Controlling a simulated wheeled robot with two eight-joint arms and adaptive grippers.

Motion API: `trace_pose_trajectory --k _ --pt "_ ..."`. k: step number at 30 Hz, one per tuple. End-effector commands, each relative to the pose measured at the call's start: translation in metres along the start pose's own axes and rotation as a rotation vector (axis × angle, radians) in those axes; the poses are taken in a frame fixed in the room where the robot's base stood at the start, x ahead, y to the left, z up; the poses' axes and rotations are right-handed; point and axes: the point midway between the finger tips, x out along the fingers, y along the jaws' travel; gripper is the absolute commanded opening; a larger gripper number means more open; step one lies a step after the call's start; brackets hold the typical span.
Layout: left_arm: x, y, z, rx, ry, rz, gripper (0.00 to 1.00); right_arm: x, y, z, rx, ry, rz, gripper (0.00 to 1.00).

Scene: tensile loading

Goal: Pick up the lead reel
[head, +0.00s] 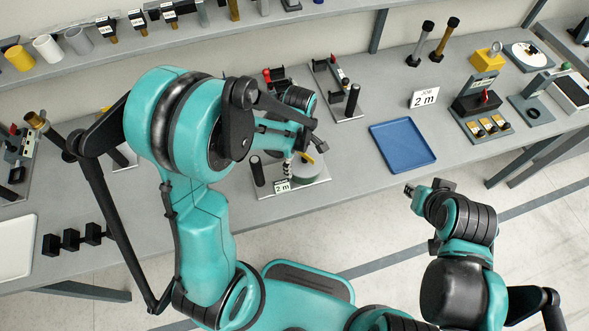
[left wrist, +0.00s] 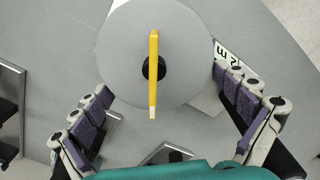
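A round grey disc with a yellow bar across its dark hub, which looks like the lead reel (left wrist: 135,35), lies below my left wrist camera. In the head view the reel (head: 308,171) is mostly hidden by my left arm, on a light base plate with a "2 m" card (head: 282,187). My left gripper (head: 300,145) is over the reel. In the left wrist view its fingers (left wrist: 163,85) are spread apart on the near left and right of the disc, with nothing between them gripped. My right gripper (head: 428,189) hangs in front of the table, away from the reel.
A blue tray (head: 402,146) lies right of the reel, below a "JOB 2 m" sign (head: 424,98). Dark posts (head: 257,172) stand left of the reel on its base. Another post stand (head: 345,105) is behind it. A shelf with cups (head: 47,47) runs along the back.

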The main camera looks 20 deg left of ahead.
Motion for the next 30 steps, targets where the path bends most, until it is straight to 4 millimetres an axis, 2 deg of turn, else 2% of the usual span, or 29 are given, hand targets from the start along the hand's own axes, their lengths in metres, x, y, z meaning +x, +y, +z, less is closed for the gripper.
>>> trace_pose_trajectory --k 1,6,17,23,27,30 --pt "0.0 0.0 0.0 0.0 0.0 0.0 0.82 0.0 0.0 0.0 0.0 0.0 0.0 0.26" --pt "0.0 0.0 0.0 0.0 0.0 0.0 0.37 0.0 0.0 0.0 0.0 0.0 0.0 0.26" --pt "-0.004 0.0 0.0 0.0 0.0 0.0 0.36 -0.001 0.0 -0.001 0.0 0.0 0.0 0.26" --pt "-0.024 0.0 0.0 0.0 0.0 0.0 0.36 -0.007 0.0 -0.005 0.0 0.0 0.0 0.26" --pt "-0.045 0.0 0.0 0.0 0.0 0.0 0.36 -0.013 0.0 -0.009 0.0 0.0 0.0 0.26" --pt "-0.053 0.009 0.016 0.005 0.0 0.0 0.36 -0.015 0.0 -0.011 0.0 0.0 0.0 0.26"
